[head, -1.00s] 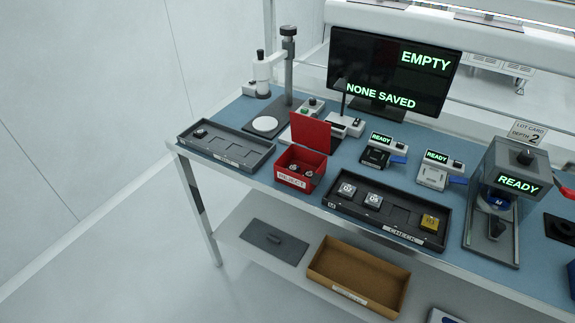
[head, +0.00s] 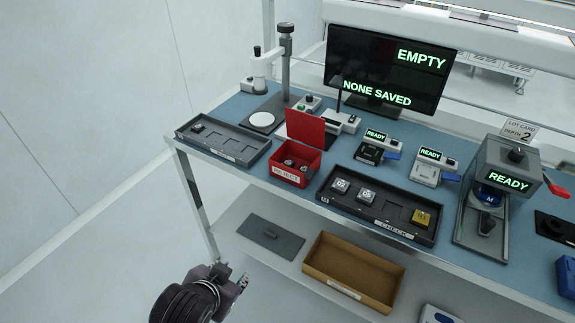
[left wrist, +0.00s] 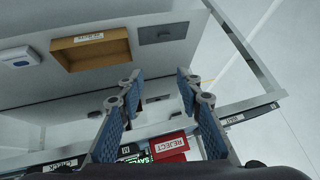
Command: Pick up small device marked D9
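Two small silver-grey devices sit in the left part of the black CHECK tray (head: 388,208): one on the left (head: 340,186) and one to its right (head: 366,196). Both carry small dark marks, too small to tell surely which reads D9. A gold device (head: 421,217) sits at the tray's right end. My left gripper (head: 239,281) is low in front of the bench, below the tray and left of it, touching nothing. In the left wrist view its two blue-padded fingers (left wrist: 158,88) are spread and empty. My right gripper is not in view.
A red REJECT box (head: 290,174) with small parts stands left of the tray. A grey tray (head: 232,148) lies at the bench's left end, a press (head: 490,215) at the right. The bench front edge and lower shelf with a brown bin (head: 352,272) are near my gripper.

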